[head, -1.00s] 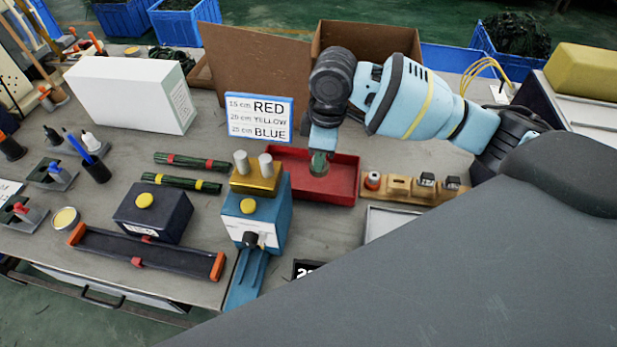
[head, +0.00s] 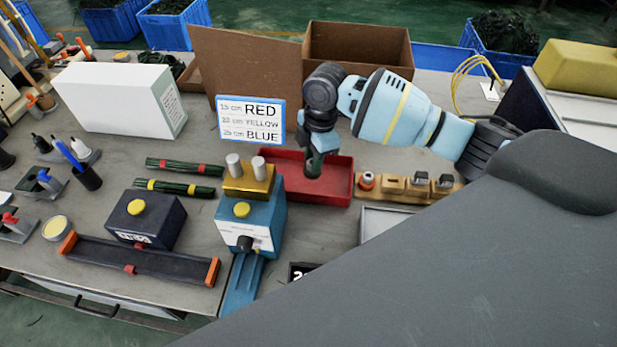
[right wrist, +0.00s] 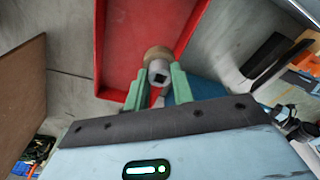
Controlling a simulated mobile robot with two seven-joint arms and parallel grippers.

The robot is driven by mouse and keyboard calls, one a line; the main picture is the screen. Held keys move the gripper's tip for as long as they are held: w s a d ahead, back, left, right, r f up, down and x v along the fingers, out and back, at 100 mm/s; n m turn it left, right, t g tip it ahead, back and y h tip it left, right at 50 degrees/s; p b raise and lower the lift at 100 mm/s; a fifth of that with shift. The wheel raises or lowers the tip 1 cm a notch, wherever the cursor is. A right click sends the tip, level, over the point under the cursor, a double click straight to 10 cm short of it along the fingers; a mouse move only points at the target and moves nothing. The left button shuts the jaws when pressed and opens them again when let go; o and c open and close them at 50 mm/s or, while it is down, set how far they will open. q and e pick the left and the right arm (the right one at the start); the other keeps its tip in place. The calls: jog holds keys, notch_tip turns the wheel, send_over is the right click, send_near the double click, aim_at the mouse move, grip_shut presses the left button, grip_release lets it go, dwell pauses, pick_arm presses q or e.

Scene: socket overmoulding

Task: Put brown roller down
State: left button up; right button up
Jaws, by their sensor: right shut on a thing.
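My right gripper (head: 313,165) points down over the red tray (head: 334,190), right of the tray's middle. In the right wrist view its green fingers (right wrist: 157,85) are shut on the brown roller (right wrist: 157,54), which shows a brown rim and a grey end with a dark square hole. The roller appears over or beside the edge of the red tray (right wrist: 150,25); whether it touches the tray I cannot tell. In the head view the roller is hidden by the gripper. My left gripper is not in view.
A wooden holder (head: 393,187) with small parts stands right of the tray. A blue machine (head: 262,218) with a gold top stands at its front left. Behind are a sign (head: 249,120) and an open cardboard box (head: 357,45). Green bundles (head: 180,187) lie to the left.

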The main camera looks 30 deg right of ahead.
jog(key=shift+f, duration=3.6)
jog(key=shift+f+b, duration=0.15)
jog(key=shift+b, duration=0.15)
jog(key=o, duration=0.7)
jog(key=r, duration=0.4)
jog(key=d+r, duration=0.1)
jog(key=r, duration=0.3)
jog(key=r+p, duration=0.1)
jog(key=r, duration=0.3)
jog(key=shift+d+r, duration=0.15)
jog(key=shift+d, duration=0.1)
